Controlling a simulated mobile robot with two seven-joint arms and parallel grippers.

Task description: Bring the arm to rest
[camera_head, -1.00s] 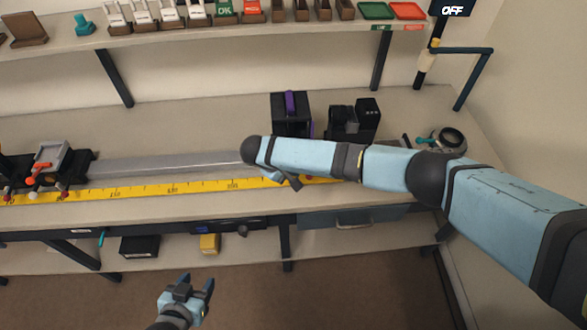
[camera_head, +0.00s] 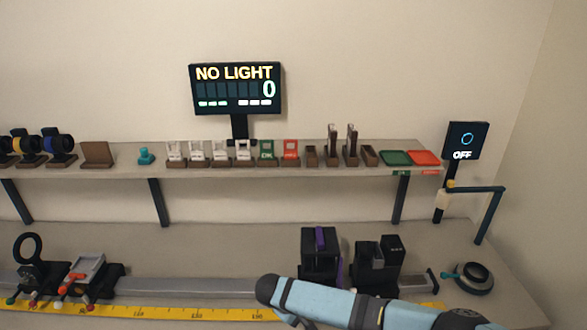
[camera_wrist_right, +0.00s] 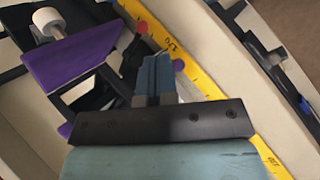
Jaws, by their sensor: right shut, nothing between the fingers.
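My right arm (camera_head: 330,300) comes in from the lower right of the head view and reaches left over the front of the bench. Its hand is mostly cut off by the bottom edge there. In the right wrist view my right gripper (camera_wrist_right: 155,72) is shut and empty, its fingers together above the bench near the yellow ruler (camera_wrist_right: 190,62). A black mount with a purple plate (camera_wrist_right: 65,55) is just left of the fingers. My left gripper is not in the head view.
The yellow ruler (camera_head: 200,314) and grey rail run along the bench. Black units (camera_head: 320,258) stand behind my right arm, and a round dark ring (camera_head: 473,278) lies at right. A shelf (camera_head: 220,168) holds small parts. The display (camera_head: 237,90) reads "NO LIGHT 0"; another screen (camera_head: 465,140) reads "OFF".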

